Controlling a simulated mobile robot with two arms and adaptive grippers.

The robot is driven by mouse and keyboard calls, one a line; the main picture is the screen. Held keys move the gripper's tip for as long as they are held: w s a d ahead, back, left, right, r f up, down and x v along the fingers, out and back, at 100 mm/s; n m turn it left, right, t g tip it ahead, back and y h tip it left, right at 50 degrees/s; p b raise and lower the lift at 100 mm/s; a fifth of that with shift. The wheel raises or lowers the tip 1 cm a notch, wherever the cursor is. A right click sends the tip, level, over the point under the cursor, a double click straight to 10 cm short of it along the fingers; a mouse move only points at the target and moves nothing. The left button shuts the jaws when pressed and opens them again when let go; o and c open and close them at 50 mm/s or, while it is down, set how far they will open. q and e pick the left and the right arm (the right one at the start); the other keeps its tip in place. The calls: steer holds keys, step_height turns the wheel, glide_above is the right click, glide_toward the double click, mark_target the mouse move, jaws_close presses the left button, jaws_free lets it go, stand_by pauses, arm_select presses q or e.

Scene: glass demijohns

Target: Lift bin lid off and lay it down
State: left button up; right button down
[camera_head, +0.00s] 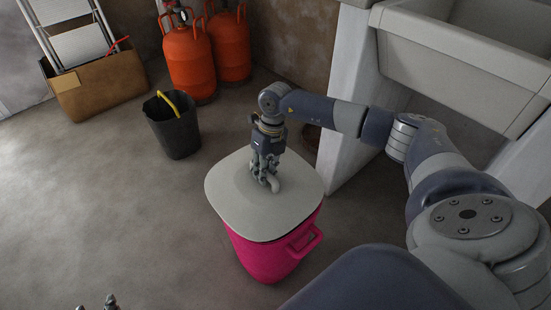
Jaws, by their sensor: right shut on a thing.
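The bin (262,256) is bright pink with a loop handle on its right side. It stands upright on the floor in the middle of the view. Its pale grey, rounded-square lid (237,205) covers the top. I see no clear gap between lid and bin. My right gripper (265,180) points down over the lid's middle and is shut on the lid's small pale grip, which its fingers partly hide. Only the fingertips of my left gripper (97,305) show at the bottom left edge, away from the bin; their opening is unclear.
A black bucket (174,130) with a yellow handle stands behind left. Orange gas cylinders (190,60), a cardboard box (100,85) and a stepladder (80,45) are at the back. A pale sink (465,60) on a white support (345,120) stands right. The left floor is clear.

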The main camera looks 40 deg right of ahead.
steer(key=shift+r+p, duration=0.3)
steer(key=shift+r, duration=0.1)
arm_select(q)
steer(key=s+f+g, duration=0.1)
steer(key=s+a+f, duration=0.1)
steer(key=shift+s+g, duration=0.35)
steer(key=shift+g, duration=0.05)
steer(key=shift+s, duration=0.1)
arm_select(e)
steer(key=shift+r, duration=0.1)
